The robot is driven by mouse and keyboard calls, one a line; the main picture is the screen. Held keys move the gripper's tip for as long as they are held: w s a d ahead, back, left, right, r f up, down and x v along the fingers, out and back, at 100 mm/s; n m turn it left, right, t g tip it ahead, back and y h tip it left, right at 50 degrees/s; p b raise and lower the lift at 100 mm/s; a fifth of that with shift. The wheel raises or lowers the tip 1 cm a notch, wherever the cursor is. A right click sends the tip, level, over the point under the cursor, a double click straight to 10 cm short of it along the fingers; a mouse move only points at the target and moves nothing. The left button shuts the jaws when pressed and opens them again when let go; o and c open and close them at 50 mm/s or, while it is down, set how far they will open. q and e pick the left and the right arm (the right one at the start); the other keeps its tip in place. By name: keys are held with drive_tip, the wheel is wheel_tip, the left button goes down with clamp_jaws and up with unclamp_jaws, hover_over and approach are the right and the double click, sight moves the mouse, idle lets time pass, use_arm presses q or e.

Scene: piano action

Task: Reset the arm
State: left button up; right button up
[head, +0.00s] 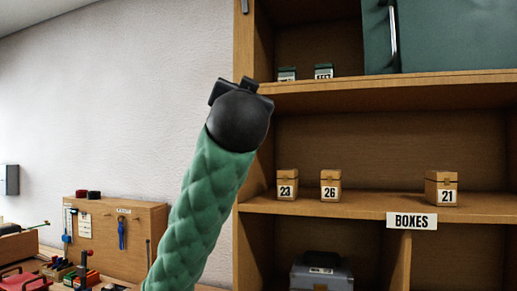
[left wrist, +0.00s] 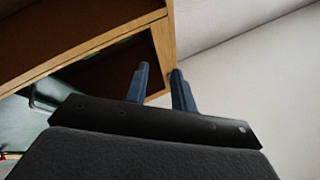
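My left arm in a green quilted sleeve rises from the bottom of the head view, and its black wrist is raised in front of the cabinet's left edge. My left gripper (head: 240,86) is mostly hidden behind that wrist in the head view. In the left wrist view the two dark blue fingers of the left gripper (left wrist: 160,68) stand apart with nothing between them. Behind them are a wooden cabinet corner and the pale wall. My right gripper is in neither view.
A wooden cabinet (head: 340,207) fills the right side. Small boxes labelled 23 (head: 287,185), 26 (head: 330,186) and 21 (head: 441,189) stand on its middle shelf. A grey case (head: 321,272) sits below. A tool board (head: 145,240) stands at lower left. The upper-left wall is bare.

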use_arm(q)
drive_tip(key=w+a+f+g+h, duration=0.1)
drive_tip(key=w+a+f+g, duration=0.15)
drive_tip(key=f, duration=1.15)
drive_tip(key=w+a+f+g+h, duration=0.1)
drive_tip(key=w+f+g+h, duration=0.2)
drive_tip(key=f, duration=1.2)
drive_tip(key=s+a+f+g, duration=0.2)
drive_tip(key=s+f+g, duration=0.1)
drive_tip(key=f, duration=1)
drive_tip(key=s+a+f+g, duration=0.1)
drive_tip(key=s+f+g, duration=0.2)
drive_tip(key=f, duration=1.1)
drive_tip(key=s+a+f+n+g+y, duration=0.1)
drive_tip(key=s+f+g, duration=0.1)
drive_tip(key=s+f, duration=0.45)
drive_tip(key=s+a+f+g, duration=0.1)
drive_tip(key=s+a+f, duration=0.15)
drive_tip(key=f, duration=0.75)
drive_tip(key=s+f+n+g+y, duration=0.1)
drive_tip(key=s+f+g, duration=0.1)
drive_tip(key=s+f, duration=0.45)
drive_tip(key=s+f+g, duration=0.4)
drive_tip(key=s+f, duration=1.3)
drive_tip(key=s, duration=0.3)
drive_tip(key=shift+a+p, duration=0.3)
drive_tip(key=shift+a, duration=0.05)
drive_tip(key=shift+f+g, duration=0.1)
drive_tip(key=shift+g, duration=0.15)
